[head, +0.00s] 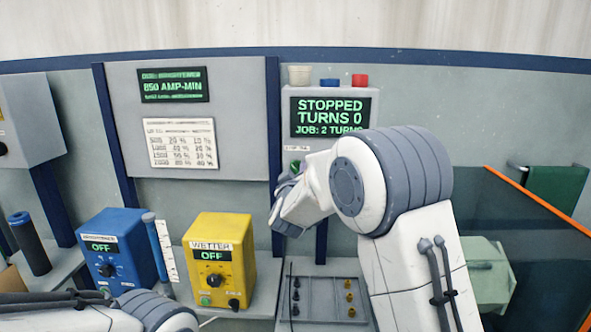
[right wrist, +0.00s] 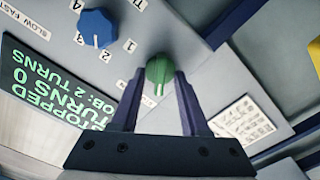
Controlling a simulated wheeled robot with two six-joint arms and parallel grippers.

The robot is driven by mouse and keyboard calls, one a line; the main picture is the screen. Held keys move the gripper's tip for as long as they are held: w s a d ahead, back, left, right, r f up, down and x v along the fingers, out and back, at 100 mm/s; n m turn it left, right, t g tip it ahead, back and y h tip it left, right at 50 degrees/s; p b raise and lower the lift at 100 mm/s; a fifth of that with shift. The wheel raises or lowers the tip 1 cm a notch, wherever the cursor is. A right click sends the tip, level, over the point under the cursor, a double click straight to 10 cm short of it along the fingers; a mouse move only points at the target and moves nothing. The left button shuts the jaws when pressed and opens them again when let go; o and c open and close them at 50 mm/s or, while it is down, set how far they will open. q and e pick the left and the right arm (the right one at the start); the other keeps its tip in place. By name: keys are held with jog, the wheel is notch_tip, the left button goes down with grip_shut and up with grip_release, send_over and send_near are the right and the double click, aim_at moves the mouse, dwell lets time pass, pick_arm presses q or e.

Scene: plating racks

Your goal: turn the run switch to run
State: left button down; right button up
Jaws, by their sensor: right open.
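The run switch, a green knob (right wrist: 159,69) with a pale pointer line, is on the grey control panel in the right wrist view. In the head view the green knob (head: 295,163) shows just above my right gripper (head: 285,188). In the right wrist view my right gripper (right wrist: 158,88) is open, its dark fingertips on either side of the knob's lower part. Whether they touch it is unclear. The labels by the knob are mostly hidden. The panel's screen (head: 330,117) reads STOPPED, TURNS 0, JOB: 2 TURNS. My left gripper is out of view.
A blue numbered dial (right wrist: 97,28) sits near the green knob. A blue box (head: 118,245) and a yellow box (head: 220,258), both reading OFF, stand on the bench left of my right arm. A grey tray (head: 322,291) with small pegs lies below the panel.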

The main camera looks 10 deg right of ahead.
jog(key=shift+w, duration=0.15)
grip_shut()
